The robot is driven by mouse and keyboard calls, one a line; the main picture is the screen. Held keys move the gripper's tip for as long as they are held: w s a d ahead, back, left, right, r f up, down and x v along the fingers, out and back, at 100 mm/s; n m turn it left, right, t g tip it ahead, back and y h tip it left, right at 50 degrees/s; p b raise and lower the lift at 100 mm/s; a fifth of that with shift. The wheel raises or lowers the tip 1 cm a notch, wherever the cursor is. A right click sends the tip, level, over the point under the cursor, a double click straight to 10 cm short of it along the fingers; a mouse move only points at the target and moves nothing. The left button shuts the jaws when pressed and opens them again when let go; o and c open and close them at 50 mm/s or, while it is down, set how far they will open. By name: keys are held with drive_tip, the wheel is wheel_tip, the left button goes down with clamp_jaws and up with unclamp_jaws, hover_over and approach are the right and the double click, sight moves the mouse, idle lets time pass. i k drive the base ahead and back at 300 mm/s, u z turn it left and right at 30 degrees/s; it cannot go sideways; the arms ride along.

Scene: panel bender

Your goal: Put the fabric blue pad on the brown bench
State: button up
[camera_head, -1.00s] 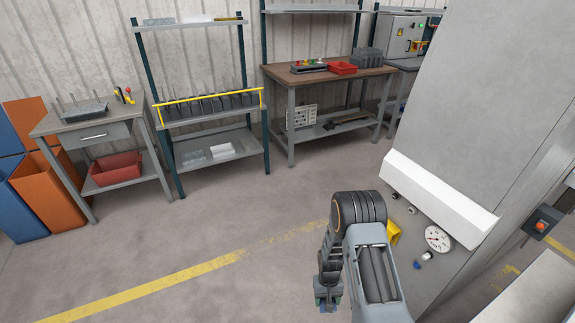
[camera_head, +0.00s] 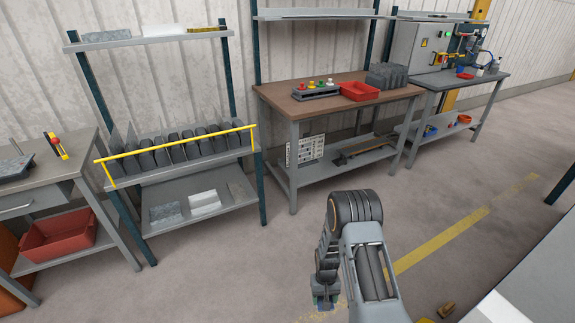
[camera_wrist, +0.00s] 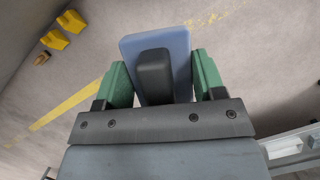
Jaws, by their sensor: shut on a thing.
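The fabric blue pad (camera_wrist: 178,48) shows in the wrist view as a blue slab with a dark grey block on its near face. My gripper (camera_wrist: 155,80) has its two green fingers on either side of that block and is shut on the pad. In the head view my gripper (camera_head: 325,300) hangs low over the floor at the lower middle, and the pad is mostly hidden there. The brown bench (camera_head: 283,90) stands ahead, beyond my arm, with a brown top and grey legs. The gripper is well apart from it.
On the brown bench are a knob tray (camera_head: 316,91), a red bin (camera_head: 359,91) and grey blocks (camera_head: 387,76); its front left top is bare. A yellow-railed rack (camera_head: 180,150) stands left, a grey bench (camera_head: 470,86) right. Open floor lies before the bench.

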sight(309, 106)
drive_tip(key=i, duration=2.1)
